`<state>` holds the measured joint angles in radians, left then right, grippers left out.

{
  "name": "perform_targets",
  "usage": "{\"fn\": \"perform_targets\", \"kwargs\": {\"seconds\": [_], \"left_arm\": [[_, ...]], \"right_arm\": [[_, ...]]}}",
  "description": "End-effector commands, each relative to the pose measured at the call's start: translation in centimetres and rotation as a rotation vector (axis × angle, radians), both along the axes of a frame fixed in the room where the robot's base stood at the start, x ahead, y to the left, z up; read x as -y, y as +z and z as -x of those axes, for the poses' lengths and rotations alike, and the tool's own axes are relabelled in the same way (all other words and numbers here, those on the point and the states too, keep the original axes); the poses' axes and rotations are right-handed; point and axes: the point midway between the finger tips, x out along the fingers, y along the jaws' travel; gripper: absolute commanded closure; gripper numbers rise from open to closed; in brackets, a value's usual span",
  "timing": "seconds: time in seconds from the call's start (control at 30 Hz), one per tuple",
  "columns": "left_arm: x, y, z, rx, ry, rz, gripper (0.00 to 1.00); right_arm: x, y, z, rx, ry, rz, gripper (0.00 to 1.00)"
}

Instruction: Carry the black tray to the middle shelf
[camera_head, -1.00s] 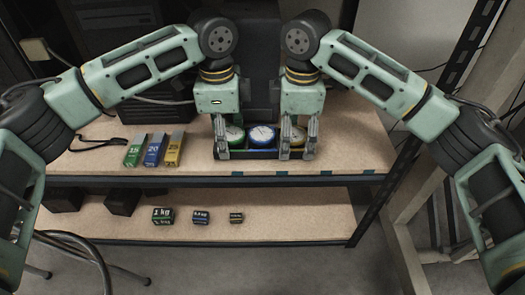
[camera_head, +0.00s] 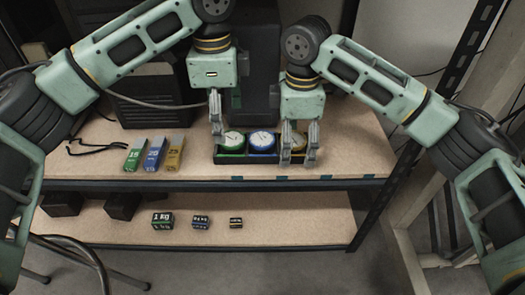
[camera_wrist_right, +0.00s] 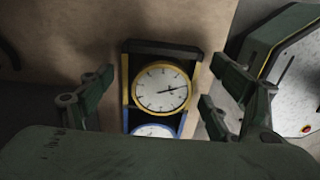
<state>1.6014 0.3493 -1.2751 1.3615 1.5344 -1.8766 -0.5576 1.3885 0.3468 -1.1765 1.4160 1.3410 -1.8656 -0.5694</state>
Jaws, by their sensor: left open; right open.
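The black tray (camera_head: 262,158) lies on the upper visible shelf (camera_head: 345,145), near its front edge. It holds a green, a blue and a yellow round dial gauge side by side. My left gripper (camera_head: 218,136) is open at the tray's left end, its visible finger just behind the green gauge (camera_head: 232,140). My right gripper (camera_head: 299,158) is open, with its fingers astride the tray's right end at the yellow gauge (camera_head: 298,142). In the right wrist view the tray (camera_wrist_right: 160,47) shows between the open fingers. I cannot tell which shelf is the middle one.
A dark upright post (camera_head: 385,190) bounds the right side.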

Motion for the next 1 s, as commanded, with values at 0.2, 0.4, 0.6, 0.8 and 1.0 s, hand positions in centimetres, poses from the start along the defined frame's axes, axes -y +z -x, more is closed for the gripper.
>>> {"fn": "perform_targets", "kwargs": {"seconds": [0.2, 0.4, 0.6, 0.8, 1.0], "left_arm": [[0.0, 3.9, -0.1, 0.001, 0.000, 0.000, 0.18], [0.0, 5.1, 0.0, -0.001, 0.000, -0.001, 0.18], [0.0, 5.2, 0.0, -0.001, 0.000, -0.001, 0.18], [0.0, 5.2, 0.0, -0.001, 0.000, -0.001, 0.18], [0.0, 5.1, 0.0, -0.001, 0.000, -0.001, 0.18]], "right_arm": [[0.0, 0.0, 0.0, 0.000, 0.000, 0.000, 0.18], [0.0, 0.4, 0.0, 0.001, 0.000, -0.001, 0.18], [-0.1, 3.4, 0.0, 0.003, 0.001, -0.002, 0.18], [0.0, 7.9, -0.1, 0.004, 0.000, -0.001, 0.18], [0.0, 10.9, -0.1, 0.002, 0.000, 0.001, 0.18]]}}
